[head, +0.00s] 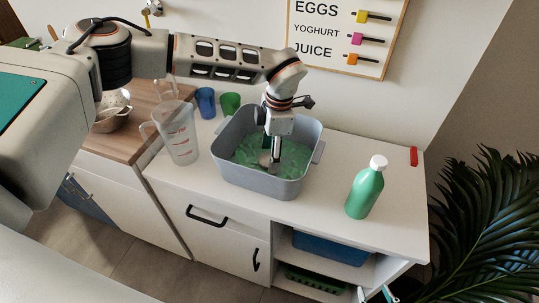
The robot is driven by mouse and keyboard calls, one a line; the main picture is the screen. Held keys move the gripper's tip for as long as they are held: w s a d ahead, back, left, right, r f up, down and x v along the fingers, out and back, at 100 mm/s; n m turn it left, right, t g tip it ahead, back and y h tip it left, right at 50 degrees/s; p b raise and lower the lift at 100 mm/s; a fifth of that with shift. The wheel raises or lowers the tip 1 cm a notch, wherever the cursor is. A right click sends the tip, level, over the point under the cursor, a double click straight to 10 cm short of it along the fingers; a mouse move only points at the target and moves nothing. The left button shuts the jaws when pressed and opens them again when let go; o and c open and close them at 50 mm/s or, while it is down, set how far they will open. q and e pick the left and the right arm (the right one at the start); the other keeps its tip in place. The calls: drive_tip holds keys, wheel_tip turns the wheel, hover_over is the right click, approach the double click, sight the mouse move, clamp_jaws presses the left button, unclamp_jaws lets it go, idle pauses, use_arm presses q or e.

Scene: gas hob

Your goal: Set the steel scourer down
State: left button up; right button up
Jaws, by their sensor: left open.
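My left gripper (270,158) reaches down into a grey plastic tub (245,185) on the white counter. Its fingers are open and point down, low inside the tub over green, glossy contents (294,160). A small grey-brown patch shows right at the fingertips. It may be the steel scourer, but it is too small and too covered by the fingers to tell. I see no scourer elsewhere on the counter. My right gripper is not in view.
A clear measuring jug (180,140) stands left of the tub, with blue (205,102) and green (230,103) cups behind. A green bottle (365,190) with a white cap stands to the right. A red item (413,156) lies by the wall. Counter between tub and bottle is clear.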

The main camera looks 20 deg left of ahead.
use_arm(q)
wheel_tip(320, 180, up, 11)
drive_tip(key=d, duration=0.1)
drive_tip(key=shift+w, duration=0.3)
drive_tip(key=shift+d, duration=0.1)
